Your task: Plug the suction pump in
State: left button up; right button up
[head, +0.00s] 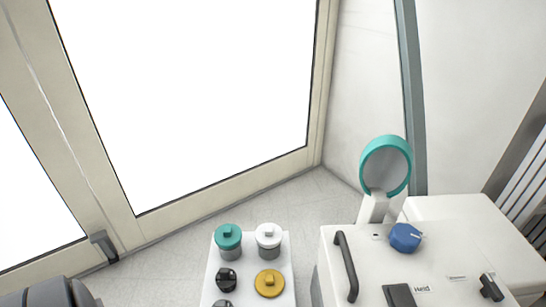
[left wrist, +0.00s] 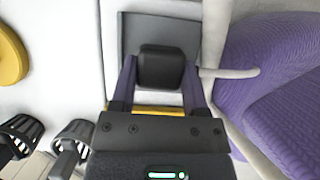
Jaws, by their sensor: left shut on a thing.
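In the left wrist view my left gripper (left wrist: 160,82) is shut on a black rounded block (left wrist: 160,62), one purple finger on each side of it. I cannot tell for certain that this block is the suction pump's plug. A dark grey flat panel (left wrist: 135,30) lies behind the block; whether they touch is unclear. I cannot single out the suction pump or a socket in either view. Neither gripper shows in the head view, and my right gripper is not seen at all.
The head view shows a white stand (head: 212,291) with teal, white, black and yellow knobs. Right of it is a white cabinet (head: 450,255) with a black handle and blue knob. The left wrist view shows a purple padded surface (left wrist: 275,90) and a pale tube (left wrist: 232,73) close by.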

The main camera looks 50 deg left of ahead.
pick_arm(q)
jog(key=shift+f+b, duration=0.35)
jog(key=shift+f, duration=0.15)
jog(key=o, duration=1.3)
jog(key=shift+c, duration=0.2)
